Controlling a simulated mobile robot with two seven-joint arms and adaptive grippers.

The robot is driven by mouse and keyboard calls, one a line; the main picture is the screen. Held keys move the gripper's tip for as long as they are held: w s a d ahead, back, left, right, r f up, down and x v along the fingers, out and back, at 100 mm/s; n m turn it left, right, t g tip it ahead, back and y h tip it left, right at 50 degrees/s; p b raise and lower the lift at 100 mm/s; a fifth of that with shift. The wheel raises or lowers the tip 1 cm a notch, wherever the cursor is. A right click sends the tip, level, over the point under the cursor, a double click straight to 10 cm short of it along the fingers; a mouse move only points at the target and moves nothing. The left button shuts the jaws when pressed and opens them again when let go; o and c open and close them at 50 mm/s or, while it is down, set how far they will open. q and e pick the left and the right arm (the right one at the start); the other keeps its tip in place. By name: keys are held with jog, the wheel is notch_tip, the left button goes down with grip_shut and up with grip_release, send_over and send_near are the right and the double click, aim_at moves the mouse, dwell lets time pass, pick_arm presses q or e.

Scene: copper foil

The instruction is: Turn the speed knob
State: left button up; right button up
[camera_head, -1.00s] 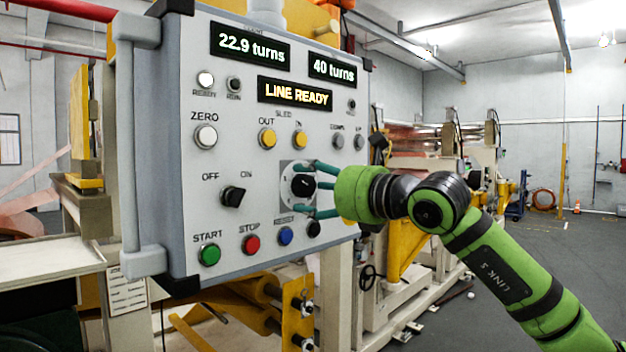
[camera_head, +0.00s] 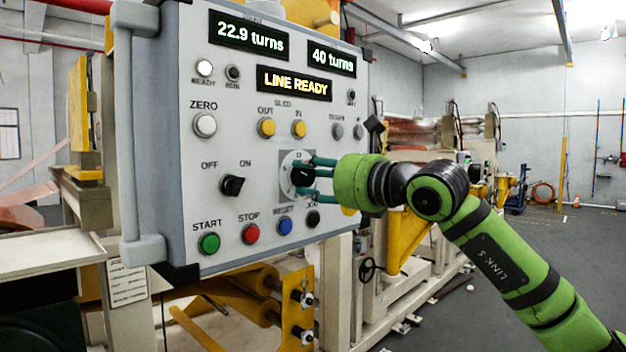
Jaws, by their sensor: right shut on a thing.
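The speed knob (camera_head: 299,177) is a round black knob on a pale square plate, right of centre on the grey control panel (camera_head: 165,120). My right gripper (camera_head: 312,176), with teal fingers, comes in from the right and is shut on the knob. The fingers and the green wrist cover part of the knob's surroundings and its label. The displays (camera_head: 249,36) read 22.9 turns, 40 turns and LINE READY. My left gripper is not in view.
Close to the knob are a black OFF/ON switch (camera_head: 232,186), a blue button (camera_head: 285,226), a black button (camera_head: 313,218) and yellow OUT and IN buttons (camera_head: 267,128). Green START (camera_head: 209,243) and red STOP (camera_head: 251,234) sit lower left. Open floor lies at right.

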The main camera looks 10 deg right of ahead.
jog(key=n, duration=0.1)
jog(key=n+b, duration=0.1)
jog(key=n, duration=0.1)
jog(key=shift+w+f+n, duration=0.1)
jog(key=shift+f+n, duration=0.2)
jog(key=shift+f, duration=0.05)
jog(key=n, duration=0.3)
jog(key=shift+n, duration=0.3)
jog(key=n, duration=0.4)
jog(key=shift+r, duration=0.15)
jog(key=shift+n, duration=1.3)
jog(key=shift+d+r+n, duration=0.1)
jog(key=shift+r+n, duration=0.05)
jog(key=shift+n, duration=0.15)
jog(key=o, duration=1.1)
jog(key=shift+c, duration=0.2)
jog(key=shift+o, duration=0.4)
jog(key=shift+w, duration=0.1)
